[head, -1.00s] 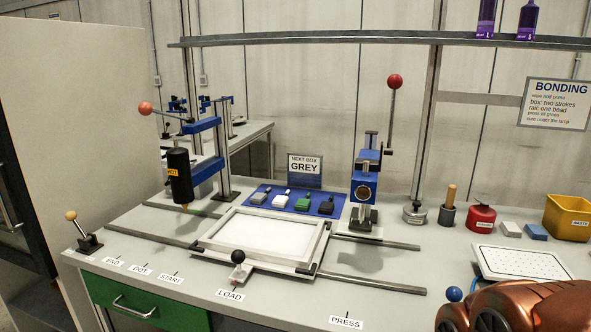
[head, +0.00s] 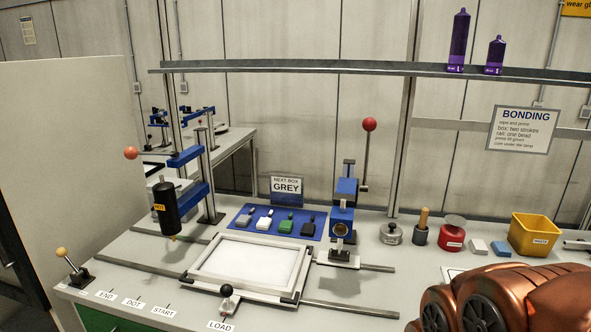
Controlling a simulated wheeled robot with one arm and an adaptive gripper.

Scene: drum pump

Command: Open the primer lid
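A short round metal tin (head: 391,235) with a knob on its lid stands on the bench right of the blue press; it looks shut. It may be the primer tin, but its label is too small to read. Right of it stands a dark pot (head: 420,234) with a wooden handle upright in it. Right of that is a red can (head: 452,236) with a flat dish top. My gripper is not in view; only copper-coloured links of my arm show at the lower right, apart from the tin in the picture.
The blue press (head: 343,215) with its red-knobbed lever stands left of the tin. A white-framed tray (head: 246,264) sits on rails. A shelf runs above.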

